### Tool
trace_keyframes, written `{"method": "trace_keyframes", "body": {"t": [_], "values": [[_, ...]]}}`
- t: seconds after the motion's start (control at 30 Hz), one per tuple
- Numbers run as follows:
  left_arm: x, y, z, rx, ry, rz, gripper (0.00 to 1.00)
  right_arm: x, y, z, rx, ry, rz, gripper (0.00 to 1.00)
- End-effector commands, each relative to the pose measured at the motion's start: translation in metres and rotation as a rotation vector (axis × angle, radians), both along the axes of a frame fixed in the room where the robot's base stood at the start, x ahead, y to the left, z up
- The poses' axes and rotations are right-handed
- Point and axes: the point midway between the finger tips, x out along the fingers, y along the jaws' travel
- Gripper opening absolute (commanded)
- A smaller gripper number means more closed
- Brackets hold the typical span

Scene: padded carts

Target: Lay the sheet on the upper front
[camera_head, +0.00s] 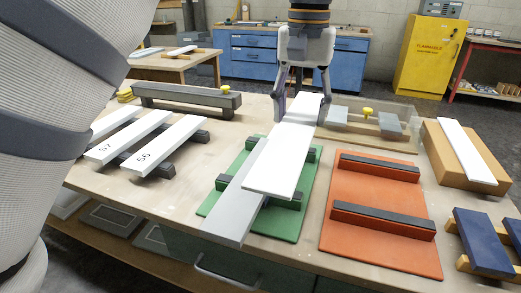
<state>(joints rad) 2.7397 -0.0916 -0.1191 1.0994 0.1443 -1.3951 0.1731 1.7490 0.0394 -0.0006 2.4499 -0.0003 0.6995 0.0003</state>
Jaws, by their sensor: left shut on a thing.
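My left gripper (301,115) comes down from the top centre, its fingers on either side of the far part of a white sheet (279,163). It is shut on the sheet. The sheet stretches toward me above the green base (288,222), over a grey board (232,208) that lies askew there. I cannot tell whether sheet and board touch. Black padded bars show at the green base's sides; the sheet and board hide their middles. To the right, an orange base (375,245) carries two bare black bars, an upper one (380,168) and a lower one (383,219). My right gripper is not in view.
White numbered boards (130,137) rest on dark bars at left. A long grey bar (185,98) stands behind them. A clear-sided tray (355,137) lies behind the orange base. A cardboard box (444,170) bears a white board; blue blocks (484,242) stand at lower right.

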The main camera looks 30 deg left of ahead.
Motion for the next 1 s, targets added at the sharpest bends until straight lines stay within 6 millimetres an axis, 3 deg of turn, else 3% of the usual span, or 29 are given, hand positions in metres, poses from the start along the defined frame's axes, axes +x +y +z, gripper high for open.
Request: {"method": "trace_keyframes", "body": {"t": [0.07, 0.2, 0.43, 0.6, 0.97, 1.0], "values": [[-0.008, 0.025, -0.006, -0.002, -0.003, 0.005, 0.39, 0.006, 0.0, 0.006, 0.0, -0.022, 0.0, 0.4], [-0.012, 0.05, -0.042, -0.001, 0.001, 0.002, 0.39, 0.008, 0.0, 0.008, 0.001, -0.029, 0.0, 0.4], [-0.017, 0.073, -0.073, -0.001, 0.003, 0.0, 0.39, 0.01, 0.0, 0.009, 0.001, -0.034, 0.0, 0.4], [-0.016, 0.071, -0.1, 0.001, 0.0, -0.002, 0.39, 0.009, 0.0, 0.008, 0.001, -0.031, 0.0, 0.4], [-0.015, 0.071, -0.103, 0.0, -0.002, -0.002, 0.39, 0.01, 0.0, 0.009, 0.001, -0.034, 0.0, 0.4], [-0.015, 0.071, -0.103, 0.0, -0.002, -0.002, 0.62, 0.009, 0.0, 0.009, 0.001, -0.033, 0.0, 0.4]]}}
